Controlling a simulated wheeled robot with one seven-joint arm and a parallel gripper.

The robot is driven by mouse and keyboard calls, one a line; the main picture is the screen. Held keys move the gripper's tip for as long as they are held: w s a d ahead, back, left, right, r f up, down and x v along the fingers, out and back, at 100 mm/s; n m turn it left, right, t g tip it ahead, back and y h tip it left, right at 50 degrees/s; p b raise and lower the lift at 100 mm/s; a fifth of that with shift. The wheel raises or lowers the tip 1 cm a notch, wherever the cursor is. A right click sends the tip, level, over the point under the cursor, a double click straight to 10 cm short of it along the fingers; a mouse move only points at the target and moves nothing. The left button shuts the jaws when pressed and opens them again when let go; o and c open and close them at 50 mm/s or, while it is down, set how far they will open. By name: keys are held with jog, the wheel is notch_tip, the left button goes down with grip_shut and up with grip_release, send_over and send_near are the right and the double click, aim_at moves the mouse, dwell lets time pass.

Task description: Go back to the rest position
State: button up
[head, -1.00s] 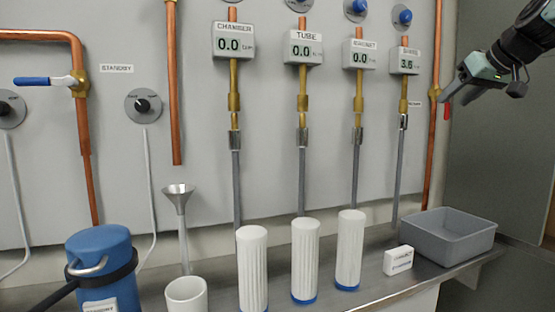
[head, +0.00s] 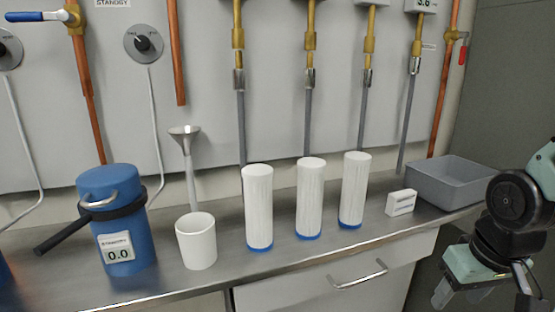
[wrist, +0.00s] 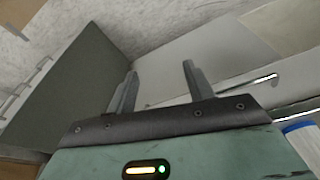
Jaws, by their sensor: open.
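My gripper (head: 468,296) is at the lower right of the head view, beside the front of the counter and below the grey bin. Its jaws point down and part of the arm is cut off by the right edge. In the wrist view my gripper (wrist: 158,85) shows two fingers apart with nothing between them.
A steel counter (head: 180,287) holds a blue flask (head: 118,215), a white cup (head: 197,243), several white ribbed cylinders (head: 310,200), a white labelled block (head: 401,203) and a grey bin (head: 445,187). A drawer handle (head: 358,276) juts out below the counter. Pipes line the wall.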

jog(key=s+a+f+n+g+b, duration=0.1)
jog(key=s+a+f+n+b, duration=0.3)
jog(key=s+a, duration=0.3)
jog(key=s+a+f+n+g+b, duration=0.1)
jog(key=s+a+f+n+b, duration=0.25)
jog(key=s+a, duration=0.4)
notch_tip(320, 180, up, 26)
jog(key=w+a+p, duration=0.1)
jog(key=w+p, duration=0.1)
jog(key=p, duration=2.3)
jog(key=shift+m, duration=0.35)
